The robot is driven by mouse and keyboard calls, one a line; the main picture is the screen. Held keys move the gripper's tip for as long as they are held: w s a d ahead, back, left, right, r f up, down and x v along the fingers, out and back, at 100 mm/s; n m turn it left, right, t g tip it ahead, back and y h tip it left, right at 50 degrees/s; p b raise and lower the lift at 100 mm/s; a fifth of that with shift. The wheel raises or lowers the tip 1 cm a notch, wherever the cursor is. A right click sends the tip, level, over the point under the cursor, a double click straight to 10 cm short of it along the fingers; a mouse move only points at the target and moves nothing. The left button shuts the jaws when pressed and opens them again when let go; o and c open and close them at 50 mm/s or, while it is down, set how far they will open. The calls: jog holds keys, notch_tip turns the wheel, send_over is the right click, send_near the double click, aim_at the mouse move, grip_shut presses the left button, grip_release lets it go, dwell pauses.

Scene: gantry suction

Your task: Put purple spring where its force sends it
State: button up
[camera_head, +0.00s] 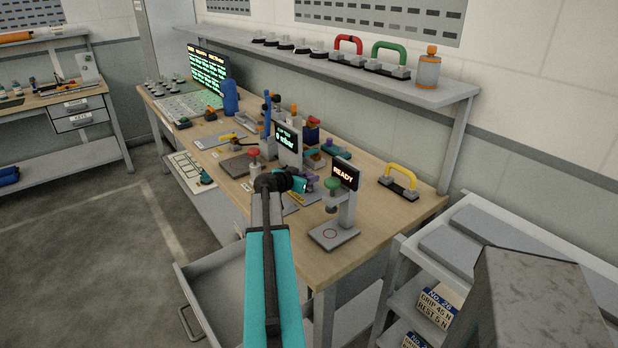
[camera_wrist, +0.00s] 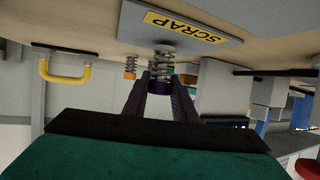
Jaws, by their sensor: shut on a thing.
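My gripper (camera_wrist: 159,88) is shut on the purple spring (camera_wrist: 159,84) in the wrist view. A dark purple end sits between the fingertips, with metal coils beyond it. The wrist picture is upside down. A grey plate (camera_wrist: 140,18) with a yellow SCRAP label lies on the bench close beyond the spring; I cannot tell whether they touch. In the head view my gripper (camera_head: 303,184) is over the bench, left of the press stand (camera_head: 346,212) with a READY display (camera_head: 345,174). The spring is mostly hidden there.
A display stand (camera_head: 288,145) stands behind my gripper among several small parts. An orange spring (camera_wrist: 130,68) is near the held one in the wrist view. A yellow-handled tool (camera_head: 400,182) lies at the right. An open drawer (camera_head: 215,285) juts out below the wooden bench (camera_head: 376,222).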

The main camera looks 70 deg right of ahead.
jog(key=shift+f, duration=0.2)
jog(key=shift+f+b, duration=0.15)
jog(key=shift+b, duration=0.15)
jog(key=o, duration=1)
jog(key=shift+o, duration=0.2)
jog(key=shift+r, duration=0.2)
jog(key=b+v, duration=0.2)
jog(key=v, duration=1)
jog(key=shift+f, duration=0.1)
